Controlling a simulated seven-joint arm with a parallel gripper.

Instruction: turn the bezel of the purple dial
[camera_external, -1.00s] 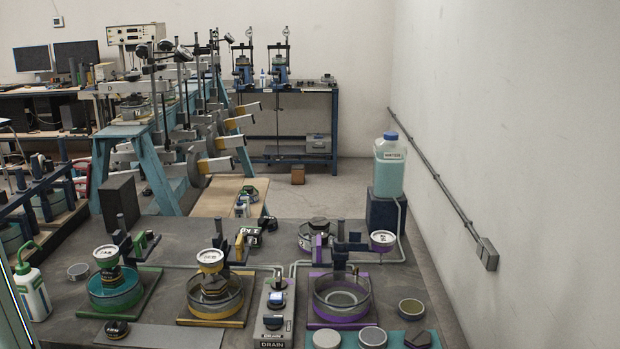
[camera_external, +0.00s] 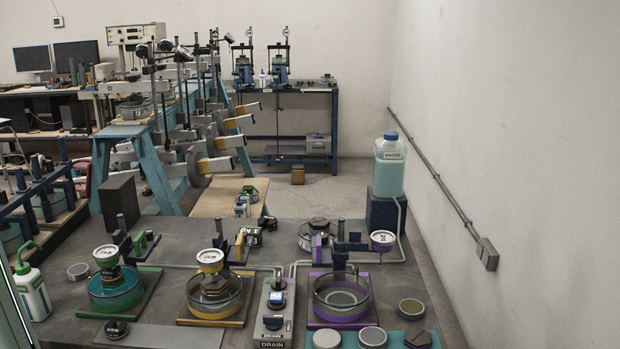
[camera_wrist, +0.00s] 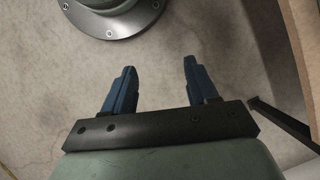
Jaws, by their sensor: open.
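The purple dial (camera_external: 382,238) has a round white face and a purple body. It sits at the right end of a dark arm on a post at the purple station, swung out to the right of the purple bowl (camera_external: 341,298). Its face is too small to read, and its bezel is hard to make out. My gripper (camera_wrist: 160,68) shows only in the wrist view. Its two blue fingers are apart with nothing between them, above bare concrete floor. The dial is not in the wrist view, and my gripper is not in the external view.
Yellow (camera_external: 210,257) and green (camera_external: 107,253) dial stations stand to the left on the same dark bench. A water bottle (camera_external: 389,165) stands on a block behind the purple dial. A tube runs down near the dial. In the wrist view, a wooden edge (camera_wrist: 300,60) is at right.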

